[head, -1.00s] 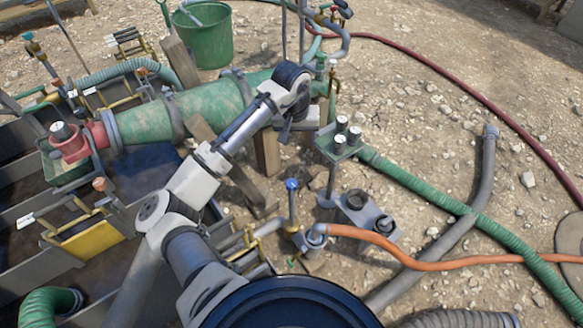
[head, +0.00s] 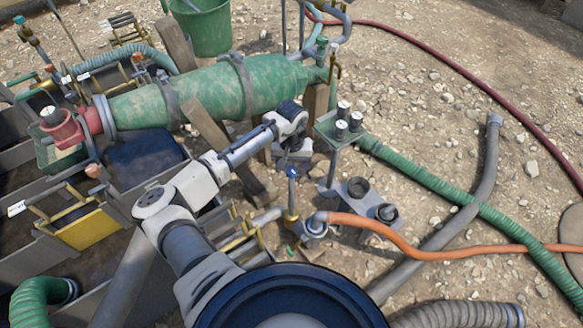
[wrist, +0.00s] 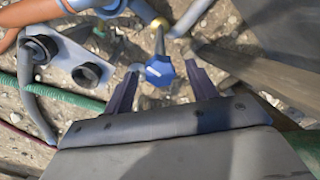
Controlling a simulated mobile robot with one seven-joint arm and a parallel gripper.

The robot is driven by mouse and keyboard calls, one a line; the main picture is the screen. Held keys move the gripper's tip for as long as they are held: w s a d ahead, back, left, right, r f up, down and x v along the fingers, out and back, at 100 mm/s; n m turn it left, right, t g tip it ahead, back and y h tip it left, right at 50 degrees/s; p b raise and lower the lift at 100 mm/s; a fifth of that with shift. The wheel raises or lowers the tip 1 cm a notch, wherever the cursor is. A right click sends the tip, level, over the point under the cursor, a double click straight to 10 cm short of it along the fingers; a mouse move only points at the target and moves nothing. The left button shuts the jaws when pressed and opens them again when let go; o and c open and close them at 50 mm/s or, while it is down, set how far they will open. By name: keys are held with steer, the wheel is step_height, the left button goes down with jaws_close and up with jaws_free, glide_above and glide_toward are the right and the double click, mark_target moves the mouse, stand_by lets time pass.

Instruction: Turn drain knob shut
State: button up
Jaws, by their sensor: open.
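A blue faceted knob (wrist: 159,73) sits on a thin upright stem; I take it to be the drain knob. In the wrist view it lies between the two dark fingers of my gripper (wrist: 164,66), with a gap on each side. My gripper (head: 293,165) is open and holds nothing. In the head view it is right above the knob (head: 292,173), which it partly covers. I cannot tell how far down the fingers reach around the knob.
An orange hose (head: 390,232) leaves the fitting to the right. A grey bracket with two dark caps (head: 358,187) stands right of the knob. A small green stand with grey knobs (head: 340,133) is behind it. The large green cylinder (head: 205,97) and wooden posts lie behind and left.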

steer(key=shift+f, duration=0.3)
steer(key=c, duration=1)
